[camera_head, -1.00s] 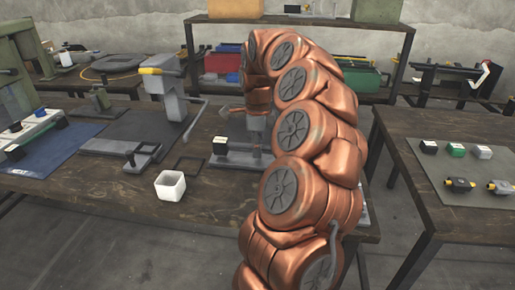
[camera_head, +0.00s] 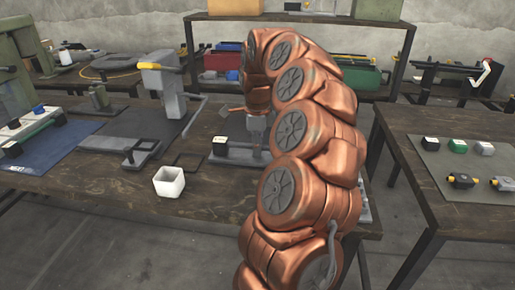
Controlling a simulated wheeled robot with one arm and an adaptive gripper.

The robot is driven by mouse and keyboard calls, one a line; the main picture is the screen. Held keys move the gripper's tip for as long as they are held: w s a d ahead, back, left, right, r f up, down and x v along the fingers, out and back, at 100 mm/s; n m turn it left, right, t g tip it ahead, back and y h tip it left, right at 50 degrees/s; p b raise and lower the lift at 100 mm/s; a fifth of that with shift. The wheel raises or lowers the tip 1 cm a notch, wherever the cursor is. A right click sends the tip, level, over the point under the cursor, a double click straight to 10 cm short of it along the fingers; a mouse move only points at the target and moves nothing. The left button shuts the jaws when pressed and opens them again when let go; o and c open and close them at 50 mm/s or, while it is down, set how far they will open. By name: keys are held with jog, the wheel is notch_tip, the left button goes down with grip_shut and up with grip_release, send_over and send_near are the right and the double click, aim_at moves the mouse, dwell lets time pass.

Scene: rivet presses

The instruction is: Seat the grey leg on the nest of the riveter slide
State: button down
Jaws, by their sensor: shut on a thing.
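My gripper (camera_head: 256,130) points down at the end of my copper arm, over the right part of the near workbench. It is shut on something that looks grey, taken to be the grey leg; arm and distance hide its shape. Below and left of it is a low grey slide with a black-and-white block (camera_head: 220,146) at its left end. Left of that stands a grey press (camera_head: 172,88) with a yellow handle, and in front of it a flat slide with a small raised part (camera_head: 140,152). I cannot tell which nest belongs to the riveter.
A white open box (camera_head: 169,182) stands near the bench's front edge. A dark square frame (camera_head: 187,160) lies behind it. On the right table, a grey mat (camera_head: 455,185) carries small blocks and connectors. A shelf (camera_head: 345,28) with bins stands behind.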

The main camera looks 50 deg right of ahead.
jog(key=c, duration=1)
grip_release()
jog(key=shift+r, duration=5.95)
